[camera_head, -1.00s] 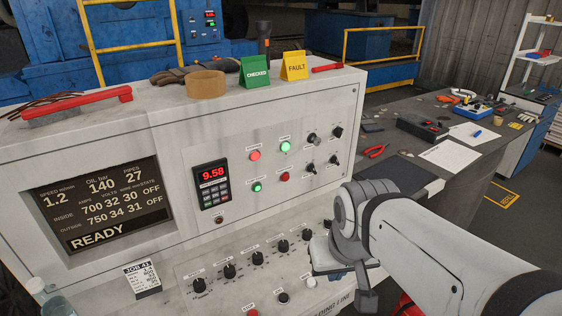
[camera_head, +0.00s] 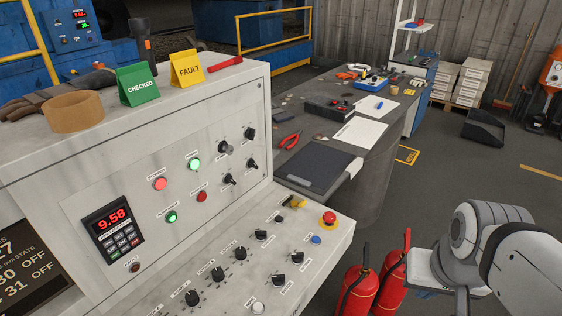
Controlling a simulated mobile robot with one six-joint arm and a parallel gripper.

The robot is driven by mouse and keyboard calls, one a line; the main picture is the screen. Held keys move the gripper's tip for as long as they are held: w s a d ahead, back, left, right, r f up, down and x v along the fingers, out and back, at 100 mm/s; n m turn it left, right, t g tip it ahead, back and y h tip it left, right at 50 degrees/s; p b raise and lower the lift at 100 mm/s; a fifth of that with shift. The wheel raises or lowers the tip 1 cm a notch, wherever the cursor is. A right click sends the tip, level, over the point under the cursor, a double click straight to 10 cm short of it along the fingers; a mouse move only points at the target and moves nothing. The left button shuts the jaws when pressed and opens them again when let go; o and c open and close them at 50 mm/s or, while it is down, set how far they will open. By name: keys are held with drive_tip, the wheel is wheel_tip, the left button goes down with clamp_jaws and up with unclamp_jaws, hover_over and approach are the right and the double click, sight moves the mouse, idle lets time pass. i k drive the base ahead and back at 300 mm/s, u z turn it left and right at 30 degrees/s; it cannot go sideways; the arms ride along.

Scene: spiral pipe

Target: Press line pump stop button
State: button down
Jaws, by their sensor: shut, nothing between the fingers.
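The console's upright panel holds a lit red button (camera_head: 160,184) and a lit green button (camera_head: 194,164) in its upper row. Below them are another green button (camera_head: 171,217) and a darker red button (camera_head: 201,197). Their labels are too small to read, so I cannot tell which one is the line pump stop button. My arm is at the lower right, beyond the console's right end and apart from these buttons. My gripper's fingers are not visible.
The sloped console deck has several black knobs (camera_head: 241,253), a blue button (camera_head: 316,239) and a red mushroom button (camera_head: 328,219). Red fire extinguishers (camera_head: 358,291) stand right of it. A grey workbench (camera_head: 372,182) with tools stands behind. Open floor lies to the right.

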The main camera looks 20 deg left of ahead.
sight(202, 196)
drive_tip(key=z, duration=0.5)
drive_tip(key=k, duration=1.35)
drive_tip(key=u, duration=0.45)
drive_tip(key=i, duration=0.95)
